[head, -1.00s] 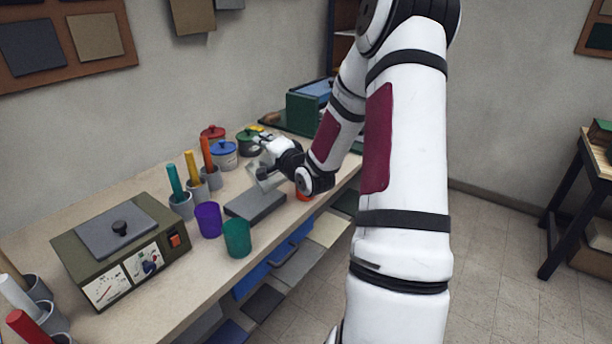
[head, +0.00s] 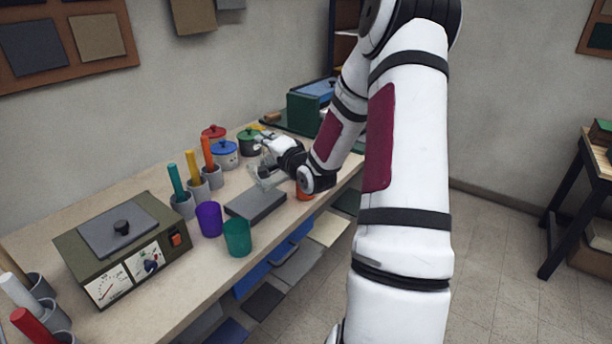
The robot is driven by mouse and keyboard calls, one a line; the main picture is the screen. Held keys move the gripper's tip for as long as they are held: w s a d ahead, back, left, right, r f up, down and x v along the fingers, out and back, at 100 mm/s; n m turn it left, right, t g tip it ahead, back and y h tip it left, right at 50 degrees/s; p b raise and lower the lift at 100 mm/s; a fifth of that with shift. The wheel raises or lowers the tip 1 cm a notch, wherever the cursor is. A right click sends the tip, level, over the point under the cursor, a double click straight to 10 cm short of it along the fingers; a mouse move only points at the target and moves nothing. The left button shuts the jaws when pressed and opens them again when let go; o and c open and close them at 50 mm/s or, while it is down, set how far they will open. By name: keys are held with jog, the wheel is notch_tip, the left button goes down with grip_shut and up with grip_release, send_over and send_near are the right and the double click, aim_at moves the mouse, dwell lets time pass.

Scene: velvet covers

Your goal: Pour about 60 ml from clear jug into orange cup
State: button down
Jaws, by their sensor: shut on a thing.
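My gripper (head: 266,156) is over the far part of the workbench, shut on the clear jug (head: 266,178). The jug is small and see-through in the head view, and my gripper and wrist hide part of it. It is held near the far end of a grey slab; I cannot tell its exact tilt or the liquid inside. The orange cup (head: 304,194) stands just right of the jug, near the bench's front edge, mostly hidden behind my wrist.
A grey slab (head: 256,204), a purple cup (head: 209,219) and a teal cup (head: 237,238) stand nearer on the bench. Lidded pots in red (head: 213,133), blue (head: 225,155) and green (head: 249,141) stand behind. An olive box (head: 122,250) with dials is at left.

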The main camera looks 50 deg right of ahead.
aim_at(251, 165)
jog(key=shift+d+r+p, duration=0.2)
jog(key=shift+d+p, duration=0.2)
dwell(0.8)
jog(key=shift+a+f, duration=0.1)
jog(key=a+f+n+b, duration=0.1)
jog(key=b, duration=0.1)
jog(key=w+a+f+n+b, duration=0.1)
jog(key=a+b, duration=0.1)
jog(key=a+f+n+b, duration=0.2)
jog(key=shift+w+a, duration=0.15)
jog(key=shift+w, duration=0.2)
jog(key=shift+a+n+b, duration=0.15)
jog(key=shift+n+b, duration=0.15)
jog(key=shift+b, duration=0.05)
jog(key=shift+s+r, duration=0.1)
jog(key=shift+s, duration=0.05)
jog(key=shift+a+f+n+h+b, duration=0.2)
jog(key=shift+a+n+h+b, duration=0.1)
jog(key=shift+a+n+b, duration=0.35)
jog(key=shift+d, duration=0.1)
jog(key=shift+n, duration=0.25)
